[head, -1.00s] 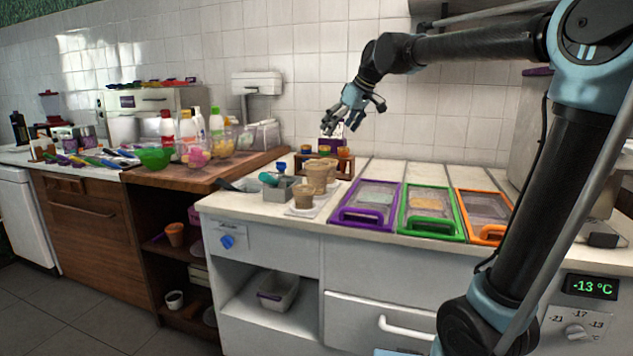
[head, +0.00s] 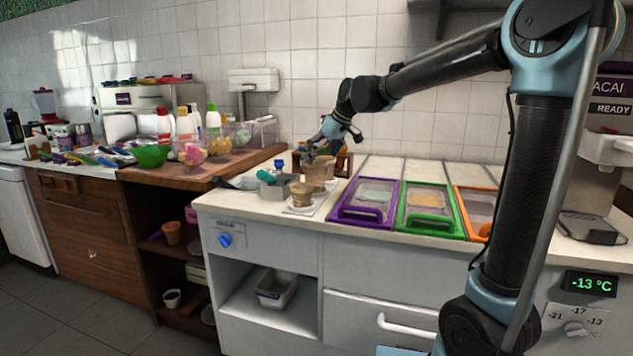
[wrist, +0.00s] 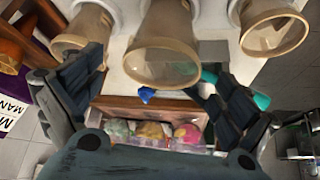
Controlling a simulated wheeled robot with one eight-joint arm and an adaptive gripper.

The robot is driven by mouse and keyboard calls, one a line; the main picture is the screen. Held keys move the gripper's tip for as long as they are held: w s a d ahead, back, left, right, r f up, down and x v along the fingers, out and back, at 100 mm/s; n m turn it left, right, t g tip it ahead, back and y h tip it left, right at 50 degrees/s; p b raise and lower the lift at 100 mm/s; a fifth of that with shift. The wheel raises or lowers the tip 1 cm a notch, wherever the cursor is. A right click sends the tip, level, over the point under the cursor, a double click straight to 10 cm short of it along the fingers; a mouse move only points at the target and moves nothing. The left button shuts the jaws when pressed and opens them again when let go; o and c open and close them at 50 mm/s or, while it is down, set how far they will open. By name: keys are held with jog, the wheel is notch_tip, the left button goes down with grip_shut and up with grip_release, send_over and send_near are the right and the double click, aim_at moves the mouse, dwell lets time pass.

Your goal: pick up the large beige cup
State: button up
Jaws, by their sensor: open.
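The large beige cup (head: 316,174) stands upright on the counter among the cups, partly hidden under my gripper (head: 318,150) in the head view. In the wrist view a beige cup (wrist: 165,48), apparently this one, lies ahead between the fingers, its open rim facing the camera. My gripper (wrist: 155,95) is open and empty, one finger on each side of that rim; contact cannot be told. A smaller beige cup (head: 301,195) stands in front; it seems to be the right-hand cup (wrist: 273,30) in the wrist view. Another cup (wrist: 83,30) is at the left there.
A grey container (head: 275,188) with a teal item stands left of the cups. A wooden rack (head: 343,164) is close behind. Lidded bins in purple (head: 352,218), green (head: 430,228) and orange (head: 474,230) frames fill the counter to the right.

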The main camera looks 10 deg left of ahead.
aim_at(315, 174)
jog(key=shift+x, duration=2.4)
jog(key=shift+s+d+f, duration=0.1)
jog(key=shift+s, duration=0.05)
jog(key=shift+c, duration=0.3)
jog(key=c, duration=1)
